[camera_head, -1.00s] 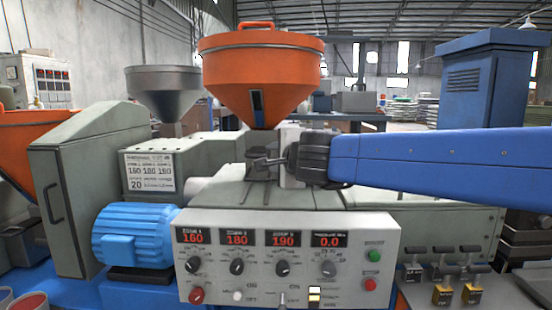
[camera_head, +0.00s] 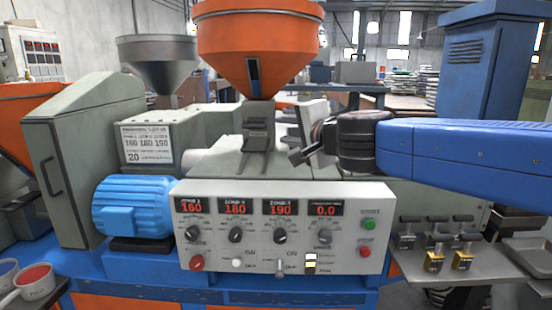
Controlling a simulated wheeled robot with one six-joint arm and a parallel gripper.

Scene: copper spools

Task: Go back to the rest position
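My gripper (camera_head: 298,156) is at the end of my blue arm, which reaches in from the right. It hangs in front of the green-grey extruder machine (camera_head: 95,190), right of the throat under the orange hopper (camera_head: 258,45). I see clear air between it and the throat. The gripper is seen from the side, and its dark fingers point left; whether they are apart or together cannot be made out. I see nothing held in it.
The control panel (camera_head: 280,235) with knobs and red displays is below the gripper. A blue motor (camera_head: 135,207) is at the left. A side shelf (camera_head: 465,264) at the right carries several small yellow and dark pieces. A mug (camera_head: 36,282) stands at lower left.

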